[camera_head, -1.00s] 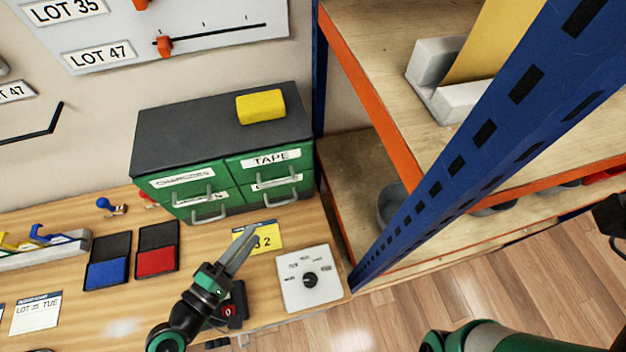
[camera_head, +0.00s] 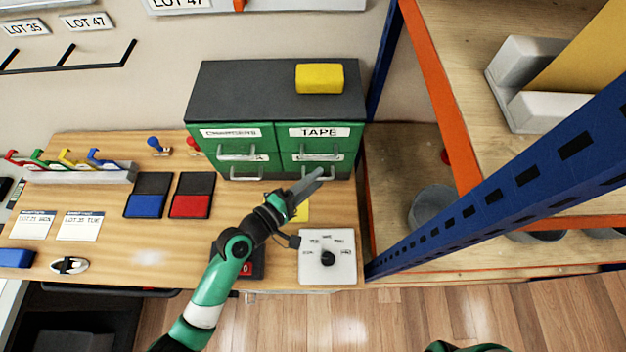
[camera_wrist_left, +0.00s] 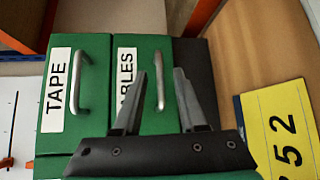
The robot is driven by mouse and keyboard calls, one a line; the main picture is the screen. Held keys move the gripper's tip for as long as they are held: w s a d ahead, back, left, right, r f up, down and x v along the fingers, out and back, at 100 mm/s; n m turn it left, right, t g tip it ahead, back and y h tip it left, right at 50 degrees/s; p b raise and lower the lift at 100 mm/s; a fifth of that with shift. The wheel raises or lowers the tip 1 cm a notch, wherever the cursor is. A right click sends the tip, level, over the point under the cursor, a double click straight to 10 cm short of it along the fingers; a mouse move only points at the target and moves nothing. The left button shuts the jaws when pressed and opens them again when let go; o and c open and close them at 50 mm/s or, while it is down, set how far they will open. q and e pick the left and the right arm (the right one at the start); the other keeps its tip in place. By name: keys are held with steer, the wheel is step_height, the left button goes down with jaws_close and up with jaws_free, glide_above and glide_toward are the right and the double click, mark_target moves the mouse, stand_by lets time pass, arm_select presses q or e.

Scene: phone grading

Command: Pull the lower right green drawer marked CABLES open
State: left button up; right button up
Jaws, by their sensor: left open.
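The green drawer cabinet (camera_head: 268,138) stands at the back of the bench, its drawers looking shut. The lower right drawer (camera_head: 345,168) is under the TAPE drawer and partly hidden by my left gripper. In the left wrist view the CABLES drawer (camera_wrist_left: 140,56) shows a label reading "ABLES", its start covered by a finger. Its grey bar handle (camera_wrist_left: 160,80) appears between the two fingers, with no visible grip on it. My left gripper (camera_head: 318,174) is open in front of this drawer; it also shows in the left wrist view (camera_wrist_left: 160,76).
A yellow block (camera_head: 320,78) lies on the cabinet top. A white dial box (camera_head: 327,256) and a yellow card (camera_head: 301,211) lie in front. Blue (camera_head: 146,205) and red (camera_head: 190,206) pads lie left. A blue rack post (camera_head: 480,195) rises at right.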

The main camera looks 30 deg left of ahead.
arm_select(q)
steer(key=shift+c, duration=0.2)
jaws_close()
stand_by(1.2)
